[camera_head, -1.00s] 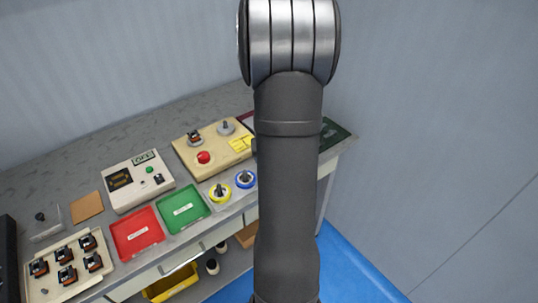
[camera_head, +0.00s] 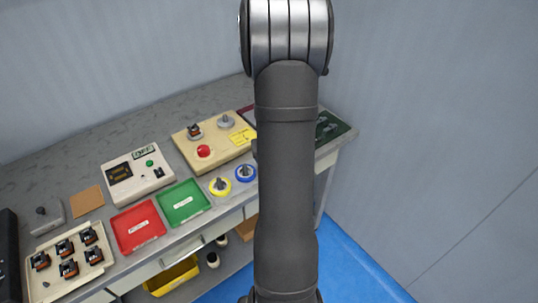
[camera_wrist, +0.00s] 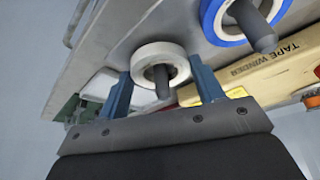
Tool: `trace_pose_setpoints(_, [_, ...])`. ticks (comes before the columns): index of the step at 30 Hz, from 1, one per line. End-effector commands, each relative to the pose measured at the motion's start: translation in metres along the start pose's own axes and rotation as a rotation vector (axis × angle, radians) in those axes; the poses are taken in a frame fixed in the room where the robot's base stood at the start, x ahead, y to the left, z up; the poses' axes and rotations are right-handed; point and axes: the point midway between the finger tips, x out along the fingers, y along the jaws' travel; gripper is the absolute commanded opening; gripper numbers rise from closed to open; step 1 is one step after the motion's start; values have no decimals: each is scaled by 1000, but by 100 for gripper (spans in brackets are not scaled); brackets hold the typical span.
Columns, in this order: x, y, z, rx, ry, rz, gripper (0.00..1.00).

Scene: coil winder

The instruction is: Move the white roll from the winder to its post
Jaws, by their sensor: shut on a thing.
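The white roll (camera_wrist: 146,57) shows in the wrist view between the two blue fingers of my gripper (camera_wrist: 162,70), which are shut on its sides. A dark post (camera_wrist: 162,82) passes through the roll's hole, so the roll is around it. I cannot tell if the roll rests fully on the surface behind it. The tan winder (camera_head: 182,139) stands on the bench in the head view, and its edge with the words "TAPE WINDER" (camera_wrist: 265,62) shows in the wrist view. In the head view my arm hides the gripper and the white roll.
A blue roll (camera_head: 245,173) on a post sits next to the held roll; it also shows in the wrist view (camera_wrist: 210,18). A yellow roll (camera_head: 220,186) stands left of it. Green (camera_head: 184,203) and red (camera_head: 138,228) trays lie further left. The bench edge is close.

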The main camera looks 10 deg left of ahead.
Motion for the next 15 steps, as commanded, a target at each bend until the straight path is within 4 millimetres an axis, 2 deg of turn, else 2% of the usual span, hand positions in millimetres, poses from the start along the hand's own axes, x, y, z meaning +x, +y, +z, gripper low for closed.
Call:
trace_pose_setpoints(6, [6, 0, 3, 1, -2, 0, 39])
trace_pose_setpoints(7, [5, 0, 3, 1, -1, 0, 65])
trace_pose_setpoints(10, [5, 0, 3, 1, -1, 0, 85])
trace_pose_setpoints(15, [5, 0, 2, 1, -1, 0, 87])
